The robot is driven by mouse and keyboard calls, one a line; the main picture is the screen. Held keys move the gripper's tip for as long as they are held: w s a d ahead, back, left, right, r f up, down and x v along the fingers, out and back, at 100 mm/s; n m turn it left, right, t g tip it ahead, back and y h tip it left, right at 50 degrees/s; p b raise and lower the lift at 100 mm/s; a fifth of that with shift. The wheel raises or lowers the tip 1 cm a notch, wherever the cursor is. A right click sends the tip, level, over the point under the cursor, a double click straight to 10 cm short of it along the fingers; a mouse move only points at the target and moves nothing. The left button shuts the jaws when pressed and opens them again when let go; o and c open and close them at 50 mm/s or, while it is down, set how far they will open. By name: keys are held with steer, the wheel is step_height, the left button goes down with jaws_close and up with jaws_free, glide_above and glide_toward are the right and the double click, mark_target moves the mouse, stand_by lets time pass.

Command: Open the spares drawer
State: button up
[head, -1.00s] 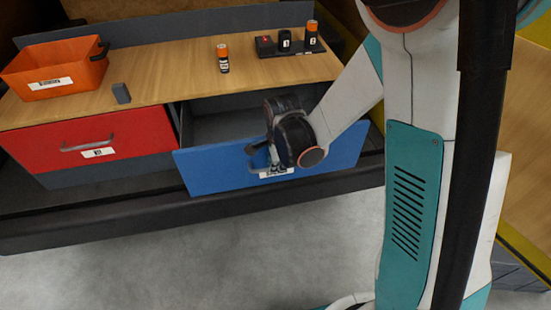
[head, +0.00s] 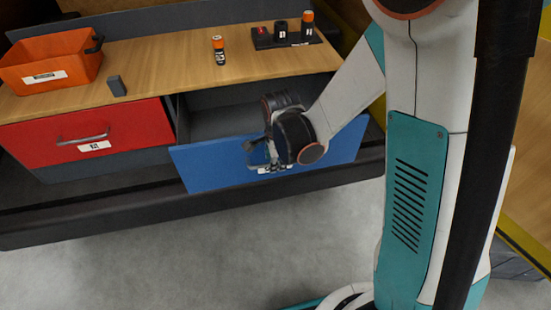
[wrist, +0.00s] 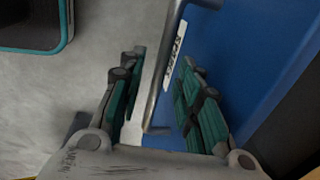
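The blue drawer (head: 215,169) under the worktop stands well pulled out, and its inside shows behind its front. My gripper (head: 266,162) is at the middle of that front and hides most of the handle in the head view. In the wrist view the grey handle bar (wrist: 168,50) runs between the fingers of my gripper (wrist: 158,95).
A red drawer (head: 40,139) is shut at the left. On the worktop (head: 160,68) are an orange bin (head: 75,75), a small grey block (head: 116,86), an orange-capped can (head: 218,50) and a black holder (head: 266,42). The floor in front is clear.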

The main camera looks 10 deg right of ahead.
step_height(320, 180, up, 12)
steer(key=s, duration=0.2)
steer(key=shift+s, duration=0.25)
stand_by(0.4)
steer(key=shift+f, duration=0.1)
steer(key=s+d+r+n+t, duration=0.2)
steer(key=s+d+r+n, duration=0.1)
steer(key=s+r+n, duration=0.2)
steer(key=s+d+r+n+t, duration=0.3)
steer(key=s+r+n, duration=0.2)
steer(key=n, duration=0.8)
steer(key=s, duration=0.3)
steer(key=shift+s+d, duration=0.4)
